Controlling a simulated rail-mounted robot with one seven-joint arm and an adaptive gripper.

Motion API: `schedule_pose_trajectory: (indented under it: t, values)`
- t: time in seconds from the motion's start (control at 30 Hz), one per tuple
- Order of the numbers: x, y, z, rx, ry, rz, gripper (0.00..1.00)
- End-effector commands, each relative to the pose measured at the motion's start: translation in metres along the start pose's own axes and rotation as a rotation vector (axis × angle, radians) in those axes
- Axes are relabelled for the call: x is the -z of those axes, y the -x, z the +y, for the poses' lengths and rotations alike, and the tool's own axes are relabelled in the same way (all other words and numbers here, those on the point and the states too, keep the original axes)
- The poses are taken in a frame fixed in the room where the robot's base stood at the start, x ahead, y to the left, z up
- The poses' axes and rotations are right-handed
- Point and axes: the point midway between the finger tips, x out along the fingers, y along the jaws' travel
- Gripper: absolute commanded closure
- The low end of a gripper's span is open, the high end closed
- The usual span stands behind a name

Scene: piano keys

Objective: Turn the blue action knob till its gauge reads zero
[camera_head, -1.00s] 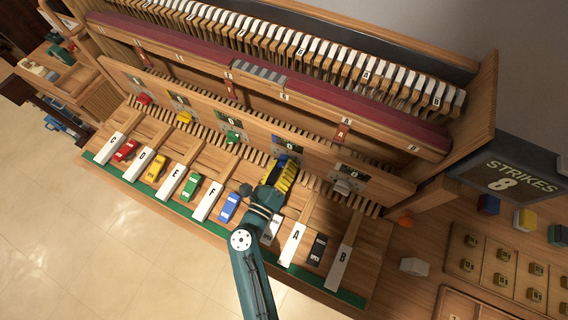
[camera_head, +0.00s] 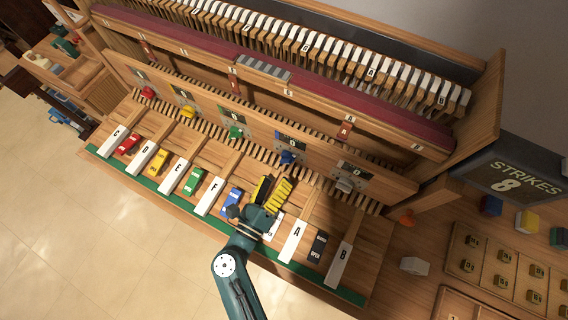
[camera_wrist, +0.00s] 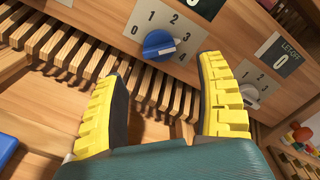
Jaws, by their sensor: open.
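The blue knob (camera_head: 287,157) sits on the upright wooden panel behind the keys. In the wrist view the blue knob (camera_wrist: 158,43) has a white pointer aimed to the right, toward the 3 and 4 of its 0-to-4 scale; the exact mark is hard to tell. Its dark gauge (camera_head: 294,144) is above it, too small to read, and is cut off at the top of the wrist view. My gripper (camera_head: 277,181), with yellow ribbed fingers, is open and empty in front of the knob, apart from it. In the wrist view the knob lies beyond the gap between the fingertips (camera_wrist: 164,74).
A grey knob (camera_head: 344,184) with a gauge labelled LET-OFF is to the right; green (camera_head: 236,133), yellow (camera_head: 188,112) and red (camera_head: 148,93) knobs are to the left. Lettered white keys and coloured blocks lie below.

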Motion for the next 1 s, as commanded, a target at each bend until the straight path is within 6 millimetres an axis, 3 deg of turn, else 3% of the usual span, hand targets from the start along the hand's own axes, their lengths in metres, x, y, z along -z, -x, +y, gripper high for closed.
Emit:
schedule_pose_trajectory:
  t: [0.1,0.3,0.87,0.93,1.0]
  values:
    - [-0.001,0.029,0.001,-0.005,0.0,-0.004,0.28]
    - [0.0,0.051,0.0,-0.001,0.001,-0.001,0.28]
    - [0.0,0.052,0.0,0.001,0.0,0.001,0.28]
    - [0.003,0.048,-0.005,0.015,-0.003,0.013,0.28]
    - [-0.003,0.028,-0.02,0.069,-0.039,0.038,0.28]
